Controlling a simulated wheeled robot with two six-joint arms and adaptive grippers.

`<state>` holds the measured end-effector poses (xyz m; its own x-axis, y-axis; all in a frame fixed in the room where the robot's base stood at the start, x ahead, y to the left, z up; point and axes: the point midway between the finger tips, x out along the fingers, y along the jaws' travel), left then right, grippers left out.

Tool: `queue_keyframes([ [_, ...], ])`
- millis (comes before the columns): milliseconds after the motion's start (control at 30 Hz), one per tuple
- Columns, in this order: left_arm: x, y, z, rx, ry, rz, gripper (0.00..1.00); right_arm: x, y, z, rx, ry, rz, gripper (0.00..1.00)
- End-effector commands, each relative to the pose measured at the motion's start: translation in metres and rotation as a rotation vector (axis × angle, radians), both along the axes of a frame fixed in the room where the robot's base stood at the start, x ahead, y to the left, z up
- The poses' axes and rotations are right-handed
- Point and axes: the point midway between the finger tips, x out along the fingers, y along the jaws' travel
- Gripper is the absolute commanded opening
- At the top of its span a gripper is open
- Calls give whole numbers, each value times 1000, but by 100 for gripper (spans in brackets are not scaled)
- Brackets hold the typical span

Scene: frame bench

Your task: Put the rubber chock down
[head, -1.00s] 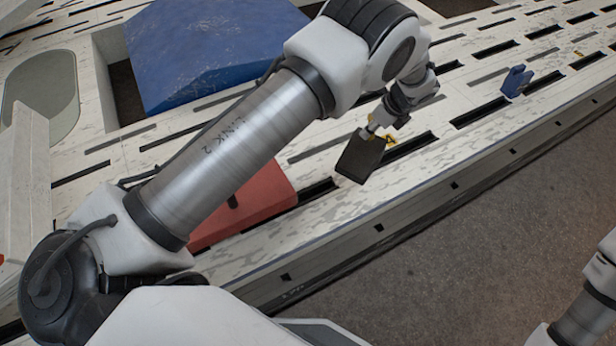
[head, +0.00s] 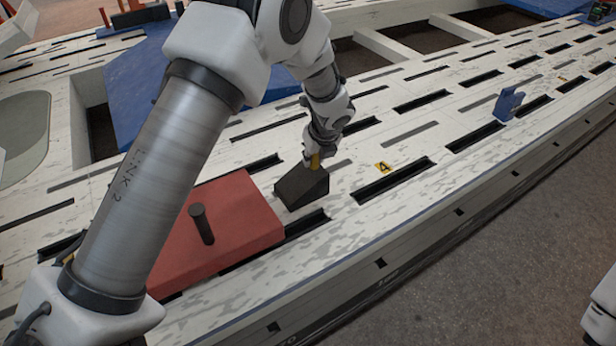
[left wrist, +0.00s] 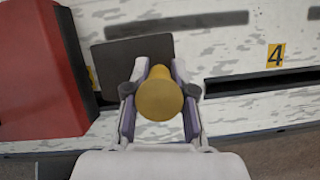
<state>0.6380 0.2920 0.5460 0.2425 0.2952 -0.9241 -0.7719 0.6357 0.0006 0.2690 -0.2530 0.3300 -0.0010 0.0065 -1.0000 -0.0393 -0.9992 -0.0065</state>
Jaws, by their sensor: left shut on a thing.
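The rubber chock (head: 302,187) is a dark wedge-shaped block at the slotted white bench, just right of the red block. My left gripper (head: 315,160) is above it, shut on its yellow knob. In the left wrist view the round yellow knob (left wrist: 160,95) sits between the two fingers of my left gripper (left wrist: 160,100), with the dark chock (left wrist: 130,52) beyond it. I cannot tell whether the chock's underside touches the bench. My right gripper is not in view; only a bit of white arm shows at the right edge.
The red block (head: 222,215) with a dark peg stands left of the chock; it also shows in the left wrist view (left wrist: 35,75). A yellow "4" label (head: 383,168) lies to the right. A blue bracket (head: 508,103) stands farther right. The white bench (head: 400,205) has long slots.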

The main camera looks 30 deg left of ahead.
Motion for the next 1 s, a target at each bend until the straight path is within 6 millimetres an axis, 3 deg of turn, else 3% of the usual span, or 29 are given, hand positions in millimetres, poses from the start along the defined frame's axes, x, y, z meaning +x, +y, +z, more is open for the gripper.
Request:
queue_keyframes([
  [167,-7,13,-9,0,-3,-1,0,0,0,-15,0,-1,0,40],
  [333,-7,12,-37,0,-2,-2,0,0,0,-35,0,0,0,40],
  [667,-7,12,-37,0,-1,0,0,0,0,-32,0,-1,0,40],
  [700,-8,12,-38,0,0,0,31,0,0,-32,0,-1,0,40],
  [767,-8,12,-38,-1,-1,0,49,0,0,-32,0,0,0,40],
  [1000,-8,12,-38,-1,-1,0,49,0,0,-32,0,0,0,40],
])
